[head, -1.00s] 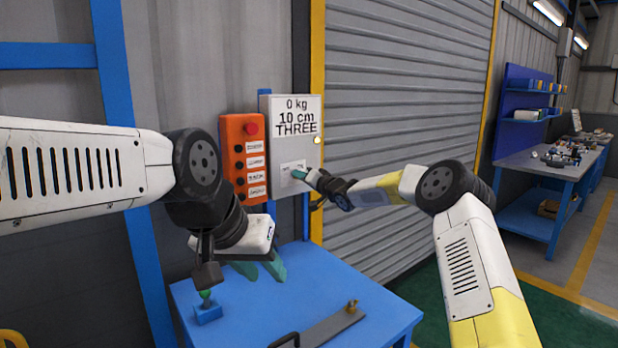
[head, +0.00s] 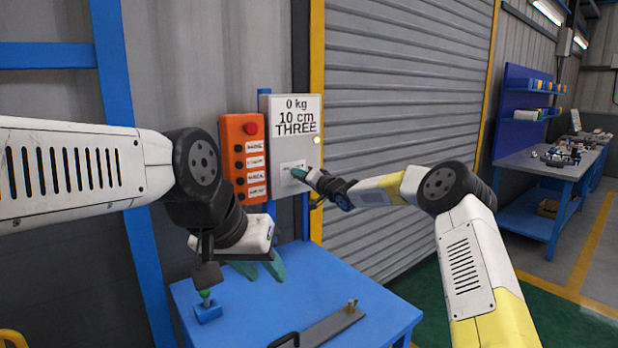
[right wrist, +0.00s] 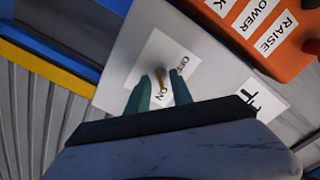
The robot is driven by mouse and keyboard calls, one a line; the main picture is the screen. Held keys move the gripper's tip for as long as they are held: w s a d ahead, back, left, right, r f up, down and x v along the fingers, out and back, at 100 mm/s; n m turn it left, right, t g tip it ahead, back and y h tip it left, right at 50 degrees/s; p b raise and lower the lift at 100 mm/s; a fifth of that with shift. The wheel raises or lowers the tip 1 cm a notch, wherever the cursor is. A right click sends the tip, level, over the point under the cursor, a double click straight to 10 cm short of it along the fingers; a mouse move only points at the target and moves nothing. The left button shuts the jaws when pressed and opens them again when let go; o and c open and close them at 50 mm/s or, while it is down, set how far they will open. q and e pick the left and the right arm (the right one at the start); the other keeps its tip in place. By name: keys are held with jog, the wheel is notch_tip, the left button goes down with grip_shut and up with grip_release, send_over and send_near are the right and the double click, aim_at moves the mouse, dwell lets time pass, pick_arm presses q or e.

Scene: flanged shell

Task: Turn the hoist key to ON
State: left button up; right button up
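The hoist key (right wrist: 160,78) is a small brass key in a white plate marked OFF and ON, on the grey panel (head: 309,150). In the right wrist view it points roughly along the fingers, its lower end towards the ON label. My right gripper (right wrist: 162,88) has its two green fingers apart, one on each side of the key, with gaps showing. It also shows at the panel in the head view (head: 300,176), where the key is hidden. My left gripper (head: 264,270) hangs low over the blue table, empty, with its green fingers apart.
An orange button box (head: 243,158) stands left of the panel. The blue table (head: 370,320) below holds a flat grey bar (head: 325,328) with a brass piece and a small blue block (head: 208,313). A roller shutter (head: 400,100) is behind my right arm.

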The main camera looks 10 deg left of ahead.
jog(key=v, duration=0.8)
jog(key=shift+r, duration=0.1)
jog(key=s+d+r+g+h, duration=0.1)
jog(key=s+d+r+h, duration=0.1)
jog(key=s+d+h, duration=0.4)
jog(key=s+d+r+g+h, duration=0.1)
jog(key=s+d+r, duration=0.1)
jog(key=s+d, duration=0.75)
jog(key=s+d+r+g+h, duration=0.15)
jog(key=s+d+h, duration=0.3)
jog(key=s, duration=0.45)
jog(key=s+d+f+g, duration=0.1)
jog(key=s+d+f, duration=0.1)
jog(key=s, duration=1)
jog(key=s+d+f+g, duration=0.2)
jog(key=s+d+f, duration=0.1)
jog(key=s, duration=1)
jog(key=shift+s+d+n+y, duration=0.2)
jog(key=shift+d+n+y, duration=0.1)
jog(key=shift+d+y, duration=0.2)
